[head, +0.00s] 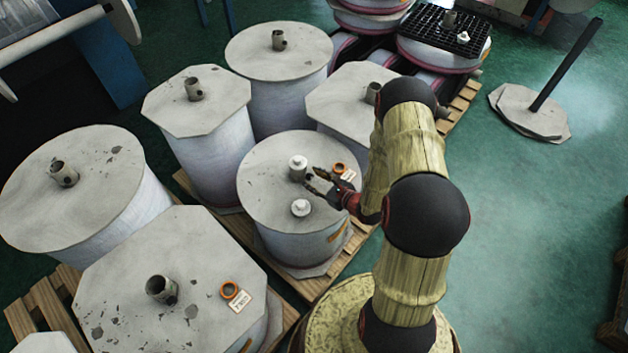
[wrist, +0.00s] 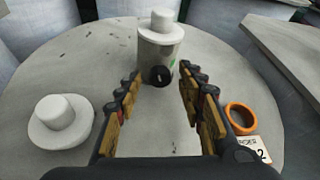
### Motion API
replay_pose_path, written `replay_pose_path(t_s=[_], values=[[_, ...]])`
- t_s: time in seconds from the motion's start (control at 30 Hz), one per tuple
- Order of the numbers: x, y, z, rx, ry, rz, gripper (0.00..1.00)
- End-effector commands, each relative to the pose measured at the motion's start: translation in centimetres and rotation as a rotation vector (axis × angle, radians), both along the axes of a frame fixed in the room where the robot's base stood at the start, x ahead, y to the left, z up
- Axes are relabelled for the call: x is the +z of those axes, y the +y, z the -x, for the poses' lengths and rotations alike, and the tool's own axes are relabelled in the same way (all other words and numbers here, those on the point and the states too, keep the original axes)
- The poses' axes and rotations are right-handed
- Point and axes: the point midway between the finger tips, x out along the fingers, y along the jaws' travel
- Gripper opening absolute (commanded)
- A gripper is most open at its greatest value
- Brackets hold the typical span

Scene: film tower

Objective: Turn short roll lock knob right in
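The short roll (head: 258,213) is wrapped in white with a round grey top. A grey upright core tube with a white stepped plug (head: 298,163) stands on that top; the plug also shows in the wrist view (wrist: 161,25). A black round lock knob (wrist: 160,76) sits on the near side of the tube, with a small light mark on its face. My gripper (head: 316,181) is open and empty, low over the roll top. In the wrist view its fingers (wrist: 158,82) point at the knob from either side, without visible contact.
A second white plug (wrist: 62,125) lies on the roll top at left. An orange ring (wrist: 240,117) and a label (wrist: 252,148) lie at right. Other wrapped rolls (head: 197,115) stand close behind and left. Green floor (head: 530,220) is open at right.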

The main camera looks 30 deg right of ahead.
Motion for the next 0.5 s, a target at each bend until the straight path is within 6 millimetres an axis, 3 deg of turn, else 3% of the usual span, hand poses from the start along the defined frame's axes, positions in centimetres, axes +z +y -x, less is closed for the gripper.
replay_pose_path(t_s=[0.17, 0.5], values=[[0.02, -0.01, 0.01, 0.000, 0.000, 0.000, 0.39], [0.01, -0.01, 0.04, 0.000, 0.000, -0.001, 0.20]])
